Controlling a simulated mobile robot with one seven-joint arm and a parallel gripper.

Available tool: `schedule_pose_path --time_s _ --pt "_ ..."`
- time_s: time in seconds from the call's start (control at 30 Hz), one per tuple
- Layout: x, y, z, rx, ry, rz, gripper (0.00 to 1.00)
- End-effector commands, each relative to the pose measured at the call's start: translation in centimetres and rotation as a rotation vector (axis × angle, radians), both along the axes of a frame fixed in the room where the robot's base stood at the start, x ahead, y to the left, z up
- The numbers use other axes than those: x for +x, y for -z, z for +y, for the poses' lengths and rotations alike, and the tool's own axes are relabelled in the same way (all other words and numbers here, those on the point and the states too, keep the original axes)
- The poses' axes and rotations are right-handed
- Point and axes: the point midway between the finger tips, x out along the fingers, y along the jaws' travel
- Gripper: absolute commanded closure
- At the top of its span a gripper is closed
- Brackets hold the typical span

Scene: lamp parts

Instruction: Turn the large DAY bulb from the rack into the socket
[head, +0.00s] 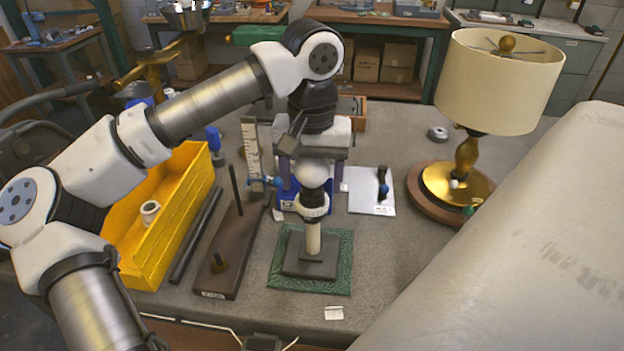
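A white, round-topped bulb (312,173) sits upright at the top of a pale post. A light socket collar (314,205) is directly under it, and I cannot tell how far the bulb is seated. The post stands on a dark square base (310,262) on a green mat (336,277). My gripper (312,172) points down at the bulb, with finger parts showing to its left and right. The bulb covers part of the gripper, so finger contact is not clear. A dark wooden board (235,250) with an upright rod and a brass-coloured knob lies left of the mat.
A yellow bin (165,215) holding a white ring stands at left, with a dark bar beside it. A white plate (370,203) with a dark upright piece lies right of the gripper. A shaded brass lamp (500,80) stands at right. Grey tabletop around (390,250) is clear.

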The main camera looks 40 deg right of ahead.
Motion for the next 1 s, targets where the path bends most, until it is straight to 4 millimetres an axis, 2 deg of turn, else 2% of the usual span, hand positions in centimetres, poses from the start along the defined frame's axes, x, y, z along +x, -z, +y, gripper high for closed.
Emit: schedule_pose_path --time_s 0.07,0.33,0.47,0.57,0.8,1.0 --pt "0.0 0.0 0.0 0.0 -0.001 0.0 0.24" --pt "0.0 -0.1 0.0 -0.001 -0.003 -0.001 0.24" --pt "0.0 -1.0 -0.1 -0.001 -0.004 -0.001 0.24" --pt "0.0 -2.5 -0.1 -0.002 -0.005 -0.003 0.24" --pt "0.0 -8.3 -0.1 -0.003 -0.003 -0.003 0.24" --pt "0.0 -12.1 0.0 0.0 -0.005 -0.003 0.24"
